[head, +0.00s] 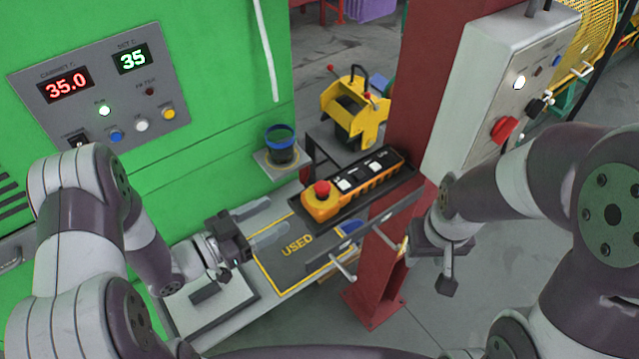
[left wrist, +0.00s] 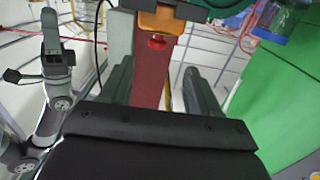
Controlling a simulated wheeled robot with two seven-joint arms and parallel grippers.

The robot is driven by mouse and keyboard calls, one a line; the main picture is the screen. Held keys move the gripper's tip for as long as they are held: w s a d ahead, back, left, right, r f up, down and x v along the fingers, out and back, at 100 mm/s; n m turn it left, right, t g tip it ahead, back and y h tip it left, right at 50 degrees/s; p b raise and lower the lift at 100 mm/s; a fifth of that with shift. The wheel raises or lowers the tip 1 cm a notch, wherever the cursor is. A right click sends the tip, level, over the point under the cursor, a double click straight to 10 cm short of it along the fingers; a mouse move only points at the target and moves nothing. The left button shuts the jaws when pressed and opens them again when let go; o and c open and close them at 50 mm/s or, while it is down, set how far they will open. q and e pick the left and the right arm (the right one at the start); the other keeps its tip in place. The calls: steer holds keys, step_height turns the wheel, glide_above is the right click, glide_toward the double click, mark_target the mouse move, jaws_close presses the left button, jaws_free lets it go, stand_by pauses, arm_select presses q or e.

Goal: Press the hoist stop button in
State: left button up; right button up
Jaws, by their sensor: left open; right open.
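The hoist pendant (head: 350,190) is a yellow-orange box with black and white keys, lying in a dark tray on the red column. Its red mushroom stop button (head: 321,188) is at the near left end and faces up. In the left wrist view the red button (left wrist: 156,42) shows on its orange housing, ahead between the fingers. My left gripper (head: 268,222) is open and empty, left of and apart from the button, above the bench. My right gripper (head: 434,268) is open and empty, right of the red column, away from the pendant.
The red column (head: 420,80) carries a grey control box (head: 485,90) with a red knob (head: 504,129). A dark cup (head: 281,146) stands on a small shelf at the green cabinet (head: 215,60). The bench has a mat marked USED (head: 297,245). A hooked rail juts out below the tray.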

mark_target(315, 190)
arm_select(q)
steer(key=p+x, duration=0.1)
steer(key=x, duration=0.3)
steer(key=r+p+x, duration=0.1)
steer(key=x, duration=0.3)
steer(key=p+x, duration=0.2)
steer(key=x, duration=0.2)
steer(key=shift+d+r, duration=0.2)
steer(key=shift+d, duration=0.1)
steer(key=shift+w+d, duration=0.15)
steer(key=shift+d, duration=0.15)
arm_select(e)
steer(key=r, duration=0.4)
steer(key=shift+d, duration=0.25)
arm_select(q)
steer(key=shift+a, duration=0.1)
